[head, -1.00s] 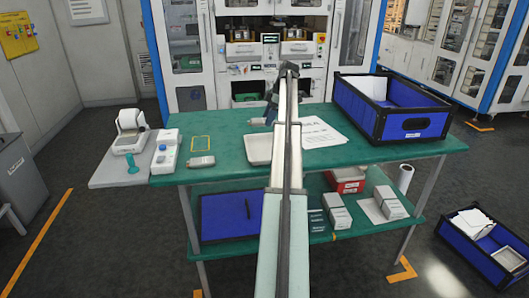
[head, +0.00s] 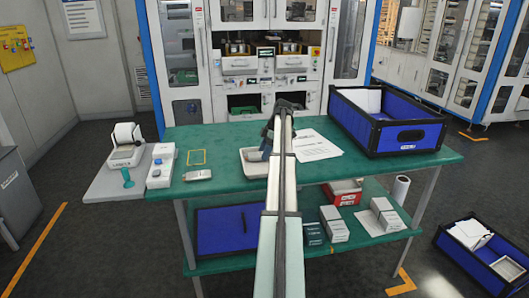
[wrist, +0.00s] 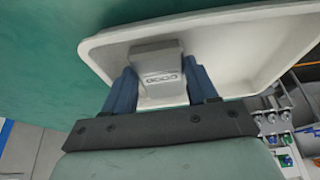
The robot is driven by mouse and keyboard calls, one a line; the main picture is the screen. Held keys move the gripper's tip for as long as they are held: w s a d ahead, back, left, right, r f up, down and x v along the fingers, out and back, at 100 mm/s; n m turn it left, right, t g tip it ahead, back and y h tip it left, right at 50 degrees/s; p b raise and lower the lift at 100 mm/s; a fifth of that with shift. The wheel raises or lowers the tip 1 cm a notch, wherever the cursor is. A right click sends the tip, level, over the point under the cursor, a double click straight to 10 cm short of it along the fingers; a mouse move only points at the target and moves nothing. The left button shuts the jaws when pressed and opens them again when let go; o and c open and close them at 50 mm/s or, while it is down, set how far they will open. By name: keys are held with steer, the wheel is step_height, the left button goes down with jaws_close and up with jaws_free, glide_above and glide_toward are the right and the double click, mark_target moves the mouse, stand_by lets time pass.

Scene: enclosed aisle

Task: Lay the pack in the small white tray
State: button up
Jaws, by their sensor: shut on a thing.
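The small white tray (head: 255,170) is on the green table, left of my arm in the head view. In the wrist view the tray (wrist: 226,50) fills the upper middle. My gripper (head: 266,146) is over the tray. In the wrist view its two blue fingers (wrist: 163,84) are shut on a small grey-white pack (wrist: 158,62) with dark print on its face. The pack is within the tray's outline; I cannot tell whether it touches the tray floor. My arm hides part of the tray in the head view.
A blue crate (head: 368,135) with papers stands at the table's right. Printed sheets (head: 317,146) lie between crate and tray. A grey item (head: 198,175) and a white device with a blue knob (head: 161,166) are to the left.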

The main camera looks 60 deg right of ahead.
steer(key=shift+f, duration=0.25)
steer(key=o, duration=0.9)
steer(key=shift+r, duration=0.15)
steer(key=v, duration=1.2)
